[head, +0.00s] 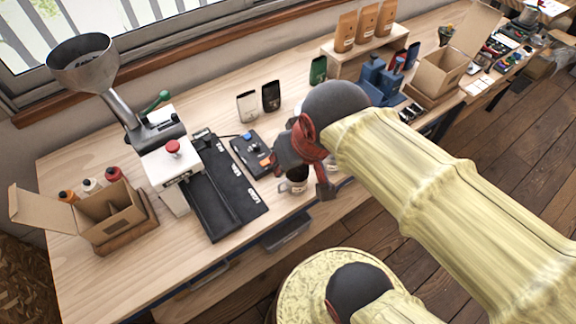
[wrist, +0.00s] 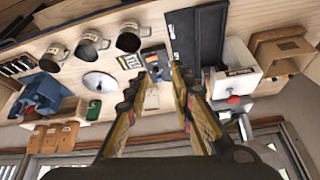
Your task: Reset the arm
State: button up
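My gripper (head: 303,182) hangs at the end of my arm over the front middle of the workbench in the head view. In the wrist view my gripper (wrist: 162,74) has its two fingers apart, with bench surface showing between them and nothing held. A dark mug (head: 293,180) shows partly behind the gripper in the head view. I cannot tell how far the fingers are above the bench.
A white sealing machine (head: 170,172) with a metal funnel (head: 84,62) and black tray (head: 222,188) stands left. Open cardboard boxes (head: 112,215) (head: 440,72) sit at both sides. Pouches (head: 247,107) stand behind. Several mugs (wrist: 90,45) line the bench in the wrist view.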

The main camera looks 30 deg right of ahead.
jog(key=shift+s+a+r+n, duration=0.15)
jog(key=shift+s+a+n, duration=0.35)
jog(key=shift+s+n, duration=0.25)
notch_tip(320, 180, down, 2)
jog(key=shift+f+b, duration=0.1)
jog(key=shift+b, duration=1.05)
